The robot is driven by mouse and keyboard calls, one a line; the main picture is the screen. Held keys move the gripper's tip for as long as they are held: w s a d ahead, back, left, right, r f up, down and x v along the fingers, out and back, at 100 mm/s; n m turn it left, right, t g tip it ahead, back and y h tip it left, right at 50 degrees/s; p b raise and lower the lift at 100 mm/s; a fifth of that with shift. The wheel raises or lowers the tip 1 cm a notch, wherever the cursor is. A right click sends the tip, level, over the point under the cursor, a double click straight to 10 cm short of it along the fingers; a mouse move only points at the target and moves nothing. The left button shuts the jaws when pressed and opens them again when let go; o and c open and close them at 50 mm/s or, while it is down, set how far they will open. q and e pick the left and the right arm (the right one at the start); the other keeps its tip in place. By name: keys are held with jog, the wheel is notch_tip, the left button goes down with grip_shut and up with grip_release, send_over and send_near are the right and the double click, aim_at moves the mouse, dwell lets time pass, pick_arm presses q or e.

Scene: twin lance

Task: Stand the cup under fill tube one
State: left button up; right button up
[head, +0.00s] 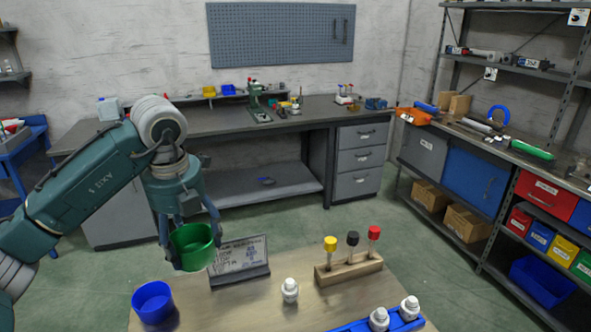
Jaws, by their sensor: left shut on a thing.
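My left gripper (194,240) comes down from the left and is shut on a green cup (193,252). The green cup is upright, with a finger on either side. It is at the far left part of the wooden table, and I cannot tell whether its base touches the table. A blue cup (152,308) stands on the table at the near left, apart from the gripper. I cannot make out which thing is fill tube one. My right gripper is not in view.
On the table (245,308) are a lettered sign (240,258), a white bottle-like piece (290,290), a wooden rack (350,270) with yellow-, black- and red-topped pieces, and a blue tray (355,327) with white pieces. A workbench (225,120) and shelves stand behind.

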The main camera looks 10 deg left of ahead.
pick_arm(q)
jog(key=shift+s+d+f+m, duration=0.1)
jog(key=shift+d+f+m, duration=0.15)
jog(key=shift+m, duration=0.55)
jog(key=s+d+f+n+g, duration=0.1)
jog(key=s+d+f+n, duration=0.3)
jog(key=n, duration=1.2)
jog(key=s+d+f+n+g, duration=0.2)
jog(key=s+d+f+n, duration=0.2)
jog(key=s+d+n, duration=0.5)
jog(key=s+n, duration=0.1)
jog(key=n, duration=0.6)
jog(key=shift+s+f+n+h, duration=0.3)
jog(key=shift+f+n+h, duration=0.05)
jog(key=shift+n+h, duration=0.05)
jog(key=shift+w, duration=0.1)
